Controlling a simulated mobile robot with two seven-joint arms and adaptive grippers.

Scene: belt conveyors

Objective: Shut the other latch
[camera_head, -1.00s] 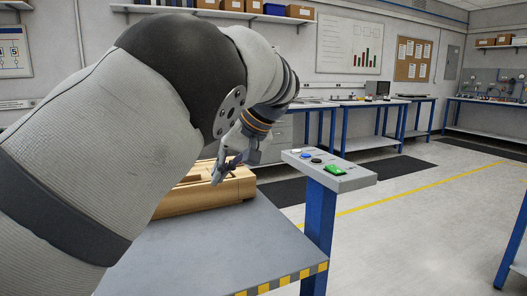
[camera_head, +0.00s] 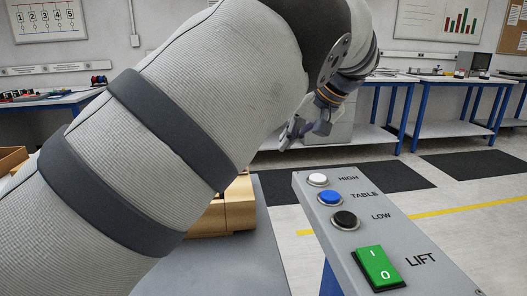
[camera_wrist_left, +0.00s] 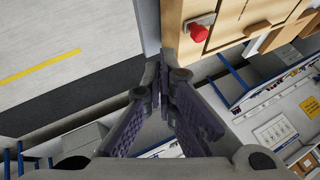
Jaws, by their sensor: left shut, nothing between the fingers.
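The wooden case (camera_head: 238,205) sits on the grey table, mostly hidden behind my left arm in the head view. My left gripper (camera_head: 302,133) is up and to the right of the case's visible end in that picture. In the left wrist view, the gripper (camera_wrist_left: 165,62) is shut and empty, its fingertips just left of the case's wooden face (camera_wrist_left: 238,22). A latch with a red knob (camera_wrist_left: 199,33) and a grey metal plate shows on the case, up and right of the fingertips, apart from them. Whether this latch is shut I cannot tell. My right gripper is not in view.
A lift control panel (camera_head: 375,235) with white, blue and black buttons and a green switch (camera_head: 378,268) stands close at the right of the table (camera_head: 225,268). Blue-legged benches (camera_head: 440,85) line the back. The floor at the right is open.

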